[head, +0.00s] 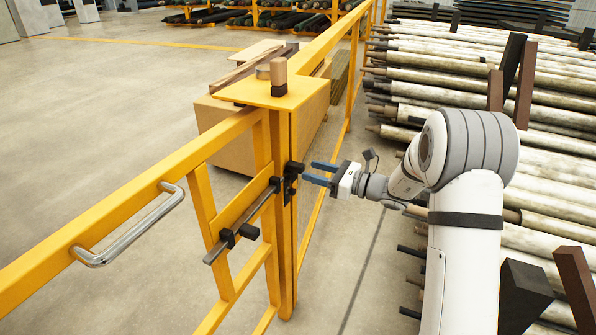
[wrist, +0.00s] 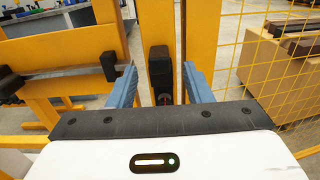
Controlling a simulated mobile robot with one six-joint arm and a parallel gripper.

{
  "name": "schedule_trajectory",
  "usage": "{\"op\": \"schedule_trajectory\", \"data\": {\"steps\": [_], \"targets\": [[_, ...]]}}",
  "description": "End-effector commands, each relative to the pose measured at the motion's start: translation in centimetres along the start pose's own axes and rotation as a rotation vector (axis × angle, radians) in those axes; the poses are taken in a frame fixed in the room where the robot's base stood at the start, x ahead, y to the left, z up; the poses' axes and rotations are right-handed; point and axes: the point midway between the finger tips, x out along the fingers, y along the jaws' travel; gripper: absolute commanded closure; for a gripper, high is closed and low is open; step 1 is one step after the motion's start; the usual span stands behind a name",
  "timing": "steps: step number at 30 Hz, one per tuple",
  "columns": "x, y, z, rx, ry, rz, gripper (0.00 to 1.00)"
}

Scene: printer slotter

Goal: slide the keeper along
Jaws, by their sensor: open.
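A black block, seemingly the keeper (wrist: 160,68), stands upright on the yellow post (head: 285,225). It also shows in the head view (head: 292,169) at the gate's latch side. My gripper (head: 307,172) is open, with two blue fingers pointing at the block from the right. In the wrist view my gripper (wrist: 160,76) has one finger on each side of the block, with visible gaps. I cannot tell how far the fingertips reach past its face. A grey flat bolt bar (head: 255,217) with a black knob (head: 240,235) lies along the yellow gate (head: 110,208), its upper end near the post.
A yellow plate on the post top carries a small wooden peg (head: 278,75). A chrome handle (head: 130,240) is on the gate. Cardboard boxes (head: 225,130) stand behind the post. Racks of long rolls (head: 480,80) fill the right side. The floor at left is clear.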

Motion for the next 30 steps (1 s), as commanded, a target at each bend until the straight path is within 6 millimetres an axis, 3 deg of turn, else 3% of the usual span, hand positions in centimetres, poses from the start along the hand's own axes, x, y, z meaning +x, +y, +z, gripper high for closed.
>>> {"op": "schedule_trajectory", "data": {"steps": [3, 9, 21, 30], "targets": [[2.2, 0.1, -0.1, -0.002, 0.001, 0.004, 0.55], [4.8, 0.1, -0.1, -0.001, 0.002, 0.003, 0.55], [5.6, 0.1, -0.1, -0.002, 0.003, 0.001, 0.55], [5.6, 0.1, -0.1, -0.002, 0.003, 0.001, 0.80]]}}
